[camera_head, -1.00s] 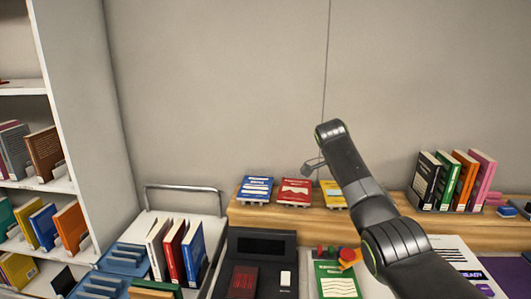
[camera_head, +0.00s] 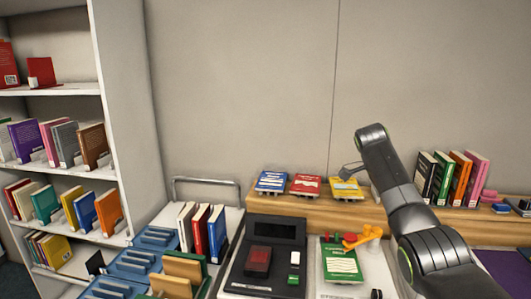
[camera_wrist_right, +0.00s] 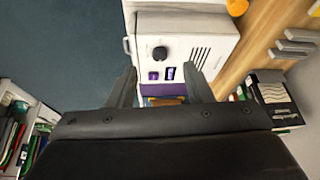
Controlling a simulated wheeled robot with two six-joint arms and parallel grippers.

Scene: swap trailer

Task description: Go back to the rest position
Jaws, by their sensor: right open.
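My right arm comes in from the lower right of the head view, raised over the wooden counter. Its gripper (camera_head: 350,171) hangs near the yellow book (camera_head: 345,188), in front of the wall, and is mostly hidden by the wrist. In the right wrist view the two fingers of my right gripper (camera_wrist_right: 166,90) stand apart with nothing held between them. Beyond them are a white machine (camera_wrist_right: 180,45) with a black knob and a purple strip. My left gripper is not in view.
A bookshelf (camera_head: 120,130) stands at left. A trolley (camera_head: 232,215) carries books and blue racks. Upright books (camera_head: 450,178) stand at right.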

